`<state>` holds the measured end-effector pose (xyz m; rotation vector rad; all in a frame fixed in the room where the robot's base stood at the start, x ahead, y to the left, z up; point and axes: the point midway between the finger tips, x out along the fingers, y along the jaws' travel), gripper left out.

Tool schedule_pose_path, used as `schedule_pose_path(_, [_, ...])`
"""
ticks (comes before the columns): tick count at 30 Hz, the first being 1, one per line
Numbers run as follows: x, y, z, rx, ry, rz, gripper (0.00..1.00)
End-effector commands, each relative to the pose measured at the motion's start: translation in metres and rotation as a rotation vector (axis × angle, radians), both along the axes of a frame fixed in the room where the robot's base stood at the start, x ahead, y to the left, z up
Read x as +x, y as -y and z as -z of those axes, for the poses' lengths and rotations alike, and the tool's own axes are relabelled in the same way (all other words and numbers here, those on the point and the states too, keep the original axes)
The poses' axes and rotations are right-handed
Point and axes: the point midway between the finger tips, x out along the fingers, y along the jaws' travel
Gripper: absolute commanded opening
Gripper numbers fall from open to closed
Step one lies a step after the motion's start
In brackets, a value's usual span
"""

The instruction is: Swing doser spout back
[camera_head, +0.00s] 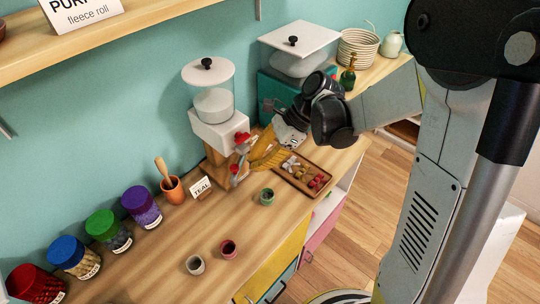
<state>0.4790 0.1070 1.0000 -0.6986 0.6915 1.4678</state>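The doser (216,128) stands on the wooden counter, with a white body, a clear hopper and a black-knobbed lid. A small spout-like part (242,148), grey with red pieces at top and bottom, juts from its right front side. My gripper (254,157) reaches in from the right, its ribbed yellow fingers pointing at this part. The fingertips are right beside the spout or touching it; I cannot tell which. The fingers overlap in this view, so their gap is unclear. The "TEAL" card (201,188) stands in front of the doser's left side.
A tray of small items (303,175) lies just right of my fingers. A green cup (267,197), two other cups (229,249) and several lidded jars (142,206) stand on the counter. A teal machine (268,88) and green bottle (348,77) stand behind. Front counter is mostly clear.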

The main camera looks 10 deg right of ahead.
Motion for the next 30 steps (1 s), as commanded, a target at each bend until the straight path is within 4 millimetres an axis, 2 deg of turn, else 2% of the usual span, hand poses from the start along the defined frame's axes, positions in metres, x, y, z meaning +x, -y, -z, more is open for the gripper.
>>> schedule_pose_path(3, [0.0,-0.013,0.004,0.0,0.0,-0.002,0.0])
schedule_pose_path(6, [0.0,-0.019,0.004,-0.001,0.0,0.0,0.0])
schedule_pose_path(30, [0.0,-0.026,0.003,-0.001,0.0,0.066,0.0])
